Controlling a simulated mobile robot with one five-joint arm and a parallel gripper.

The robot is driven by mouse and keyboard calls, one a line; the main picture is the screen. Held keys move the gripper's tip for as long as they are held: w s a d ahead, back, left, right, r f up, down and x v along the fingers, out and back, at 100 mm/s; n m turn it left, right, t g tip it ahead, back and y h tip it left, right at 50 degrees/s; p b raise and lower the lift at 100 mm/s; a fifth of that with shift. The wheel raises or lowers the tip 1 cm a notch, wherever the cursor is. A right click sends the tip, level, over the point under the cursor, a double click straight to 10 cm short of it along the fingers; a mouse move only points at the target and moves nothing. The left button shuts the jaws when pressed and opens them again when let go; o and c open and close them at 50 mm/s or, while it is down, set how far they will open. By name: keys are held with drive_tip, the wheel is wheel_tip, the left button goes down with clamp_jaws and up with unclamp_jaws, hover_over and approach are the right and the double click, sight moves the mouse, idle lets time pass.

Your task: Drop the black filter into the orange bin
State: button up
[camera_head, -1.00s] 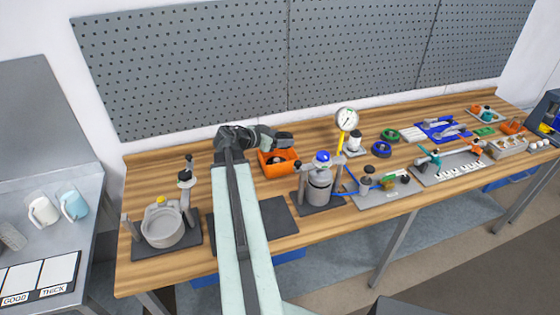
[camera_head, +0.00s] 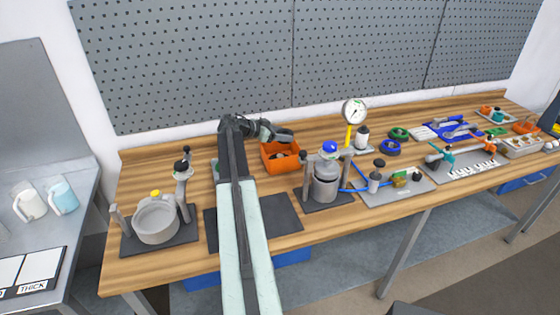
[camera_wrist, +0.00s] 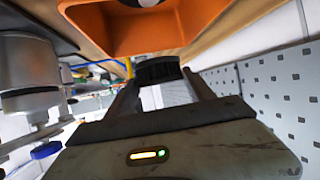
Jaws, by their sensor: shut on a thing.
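The orange bin (camera_head: 270,164) stands on the wooden bench behind a dark mat, with dark and pale items inside. My gripper (camera_head: 284,136) is at bench middle, beside the bin's far rim and apparently above it. In the wrist view, my gripper (camera_wrist: 158,72) is shut on a black piece (camera_wrist: 158,69) held between its fingertips, which I take to be the black filter. The orange bin (camera_wrist: 160,42) fills the top of that view, close to the held piece. A round white item shows inside it. The filter's full shape is hidden by the fingers.
A grey vessel with a blue cap (camera_head: 326,183) stands right of the bin, beside a pressure gauge (camera_head: 354,111). A grey bowl fixture (camera_head: 155,222) is at the left. The pegboard (camera_head: 200,65) rises behind the bench. The dark mat (camera_head: 282,214) is clear.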

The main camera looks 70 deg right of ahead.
wheel_tip(320, 180, down, 4)
drive_tip(key=b, duration=0.2)
drive_tip(key=shift+b, duration=0.4)
drive_tip(key=shift+r, duration=0.1)
drive_tip(key=o, duration=1.4)
drive_tip(key=shift+w+a+r+p, duration=0.2)
drive_tip(key=shift+a+r+p, duration=0.1)
drive_tip(key=shift+a+p, duration=0.1)
drive_tip(key=p+v, duration=0.2)
drive_tip(key=v, duration=0.4)
drive_tip(key=shift+w+a+r+p, duration=0.1)
drive_tip(key=shift+w+a+p, duration=0.15)
drive_tip(key=shift+p, duration=0.15)
